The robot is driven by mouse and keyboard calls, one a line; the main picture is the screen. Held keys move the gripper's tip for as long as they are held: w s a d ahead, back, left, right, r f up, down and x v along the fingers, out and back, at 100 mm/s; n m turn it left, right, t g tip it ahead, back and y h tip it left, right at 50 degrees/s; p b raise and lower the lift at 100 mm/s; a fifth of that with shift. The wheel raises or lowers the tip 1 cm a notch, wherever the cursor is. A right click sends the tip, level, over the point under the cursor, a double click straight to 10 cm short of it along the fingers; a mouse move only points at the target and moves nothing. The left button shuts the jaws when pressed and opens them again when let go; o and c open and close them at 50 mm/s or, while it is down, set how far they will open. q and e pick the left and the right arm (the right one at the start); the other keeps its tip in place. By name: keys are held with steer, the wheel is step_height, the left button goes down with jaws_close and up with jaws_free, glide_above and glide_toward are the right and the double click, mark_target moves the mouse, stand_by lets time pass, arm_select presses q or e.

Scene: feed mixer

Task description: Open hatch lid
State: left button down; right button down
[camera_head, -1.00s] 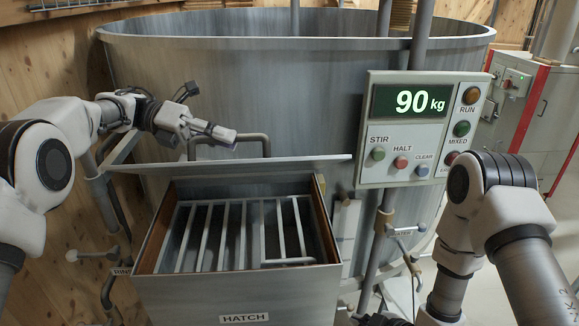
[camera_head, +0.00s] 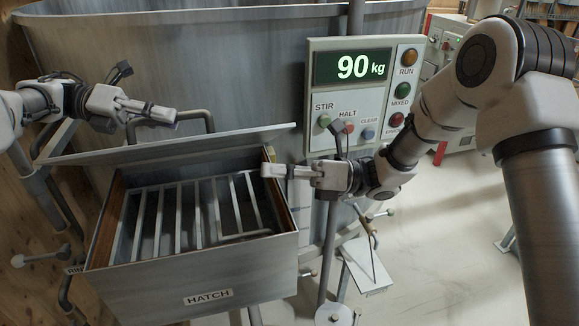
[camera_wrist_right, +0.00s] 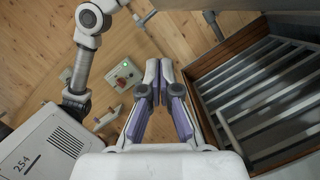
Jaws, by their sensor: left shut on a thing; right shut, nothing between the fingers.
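The hatch box (camera_head: 205,262) stands in front of the grey vat, labelled HATCH, with a barred grate (camera_head: 185,215) inside. The grey hatch lid (camera_head: 165,148) is raised off the box opening, tilted up at the back. My left gripper (camera_head: 165,115) is shut on the lid's bent bar handle (camera_head: 207,122), behind the lid's upper edge. My right gripper (camera_head: 275,171) is shut and empty, its tips by the upper right corner of the box, under the lid's right end. In the right wrist view its fingers (camera_wrist_right: 158,75) are beside the box's wooden inner wall (camera_wrist_right: 225,62).
The control panel (camera_head: 322,152) reads 90 kg and stands just behind my right wrist. The grey vat (camera_head: 200,60) fills the back. A thin post and levers (camera_head: 372,235) stand right of the box. Open floor (camera_head: 440,270) lies at the right.

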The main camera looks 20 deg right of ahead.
mark_target(254, 133)
arm_select(q)
steer(key=shift+d, duration=0.1)
arm_select(e)
steer(key=w+a+r, duration=0.3)
steer(key=a+r, duration=0.1)
steer(key=shift+a, duration=0.25)
steer(key=shift+r, duration=0.15)
arm_select(q)
steer(key=shift+f, duration=0.15)
arm_select(e)
steer(key=shift+w+d+r, duration=0.1)
steer(key=shift+w+r, duration=0.6)
steer(key=shift+r, duration=0.3)
arm_select(q)
steer(key=c, duration=1.3)
jaws_free()
steer(key=shift+s, duration=0.1)
arm_select(e)
steer(key=shift+s, duration=0.1)
arm_select(q)
steer(key=shift+o, duration=0.8)
arm_select(e)
steer(key=shift+d, duration=0.1)
